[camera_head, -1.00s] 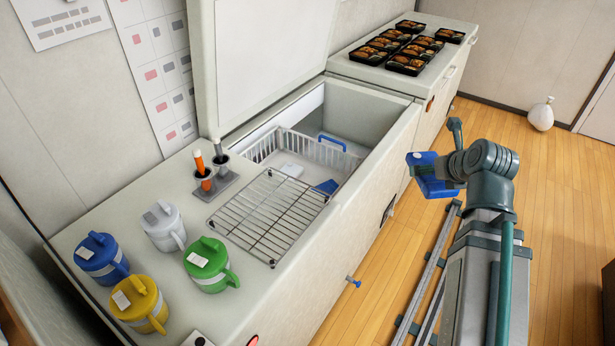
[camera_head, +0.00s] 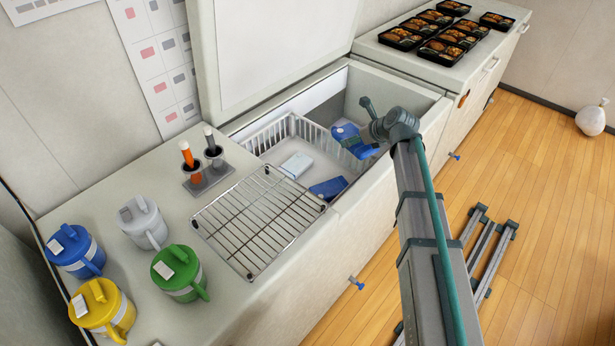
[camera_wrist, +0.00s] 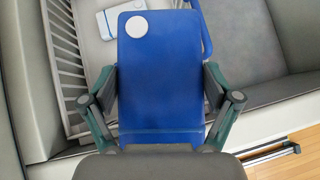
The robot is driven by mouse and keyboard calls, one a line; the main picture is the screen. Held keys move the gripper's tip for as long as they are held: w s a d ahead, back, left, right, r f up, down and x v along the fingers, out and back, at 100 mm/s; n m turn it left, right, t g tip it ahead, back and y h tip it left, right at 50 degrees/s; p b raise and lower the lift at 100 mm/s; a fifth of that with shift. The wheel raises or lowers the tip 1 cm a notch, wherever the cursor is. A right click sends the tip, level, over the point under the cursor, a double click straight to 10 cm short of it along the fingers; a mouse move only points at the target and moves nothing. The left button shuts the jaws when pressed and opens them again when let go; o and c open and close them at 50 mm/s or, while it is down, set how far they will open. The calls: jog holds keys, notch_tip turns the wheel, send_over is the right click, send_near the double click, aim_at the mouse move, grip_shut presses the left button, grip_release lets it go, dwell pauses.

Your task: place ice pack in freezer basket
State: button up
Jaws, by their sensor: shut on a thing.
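My gripper (camera_wrist: 160,88) is shut on a blue ice pack (camera_wrist: 160,60) with a white round spot; its fingers press both side edges in the wrist view. In the head view the held ice pack (camera_head: 347,137) is over the open chest freezer, above the far right end of the white wire freezer basket (camera_head: 266,135), clear of the basket floor. The basket's slatted wall (camera_wrist: 64,60) shows left of the pack in the wrist view. A white pack (camera_head: 297,165) and another blue pack (camera_head: 328,188) lie low in the basket.
A wire rack (camera_head: 258,222) lies on the near counter beside the opening. Several lidded mugs, including a green one (camera_head: 179,273), and a holder with markers (camera_head: 207,174) stand there. The freezer lid (camera_head: 282,45) is raised. Bento trays (camera_head: 445,48) sit on the far cabinet.

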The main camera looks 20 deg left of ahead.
jog(key=a+f+n+g, duration=0.25)
jog(key=a+f, duration=0.75)
jog(key=a, duration=0.5)
jog(key=shift+t+y, duration=0.35)
jog(key=shift+y, duration=0.15)
jog(key=f, duration=0.6)
jog(key=shift+s+a+p, duration=0.1)
jog(key=shift+s+p, duration=0.15)
jog(key=shift+p, duration=0.15)
jog(key=shift+f, duration=2)
jog(key=shift+f, duration=0.15)
jog(key=o, duration=1.3)
jog(key=b+v, duration=0.1)
jog(key=v, duration=1.1)
